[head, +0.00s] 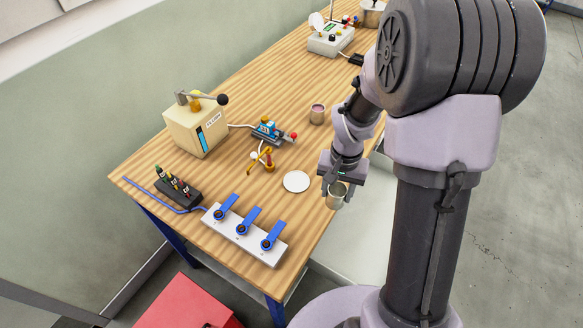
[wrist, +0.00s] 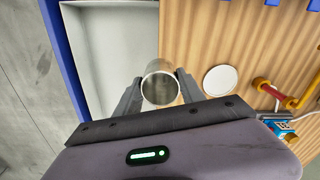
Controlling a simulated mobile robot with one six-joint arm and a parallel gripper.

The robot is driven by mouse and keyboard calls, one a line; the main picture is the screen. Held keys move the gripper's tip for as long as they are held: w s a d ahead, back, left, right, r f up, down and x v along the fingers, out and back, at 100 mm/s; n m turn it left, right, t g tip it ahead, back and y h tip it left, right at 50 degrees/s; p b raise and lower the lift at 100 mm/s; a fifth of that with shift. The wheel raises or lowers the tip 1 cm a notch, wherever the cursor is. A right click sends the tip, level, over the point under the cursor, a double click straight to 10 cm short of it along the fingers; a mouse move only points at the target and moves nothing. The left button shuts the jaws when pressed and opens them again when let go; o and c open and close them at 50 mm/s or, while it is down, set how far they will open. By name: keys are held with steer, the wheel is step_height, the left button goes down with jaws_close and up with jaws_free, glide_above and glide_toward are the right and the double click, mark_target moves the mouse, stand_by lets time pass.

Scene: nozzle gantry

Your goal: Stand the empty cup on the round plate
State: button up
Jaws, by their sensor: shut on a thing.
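My gripper (head: 333,183) is shut on a grey metal cup (head: 337,197), near the table's right edge. In the wrist view the cup (wrist: 160,86) sits between the two fingers (wrist: 159,97), its open mouth toward the camera. Its inside looks empty. The round white plate (head: 296,181) lies flat and bare on the table, a little left of the held cup. The plate also shows in the wrist view (wrist: 220,80), just right of the cup and apart from it. A second cup (head: 317,114) with pinkish contents stands farther back on the table.
A white panel with several blue levers (head: 243,235) lies in front of the plate. A yellow and red fitting (head: 265,159) and a blue device (head: 268,131) stand behind-left. A cream box (head: 196,126) is farther left. Bare wood (head: 312,207) surrounds the plate.

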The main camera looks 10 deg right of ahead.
steer(key=w+a, duration=0.2)
steer(key=w, duration=0.2)
steer(key=w+a+f+b, duration=0.1)
steer(key=w+a, duration=0.2)
steer(key=w, duration=0.1)
steer(key=w+a+b, duration=0.1)
steer(key=w+a, duration=0.1)
steer(key=w, duration=0.2)
steer(key=shift+w+a+f, duration=0.2)
steer(key=shift+f, duration=0.1)
steer(key=shift+w+a+f, duration=0.1)
steer(key=shift+w+f, duration=0.05)
steer(key=shift+f, duration=0.1)
steer(key=shift+f+b, duration=0.65)
steer(key=shift+f, duration=0.8)
steer(key=shift+f, duration=0.2)
steer(key=o, duration=1.3)
steer(key=shift+o, duration=0.2)
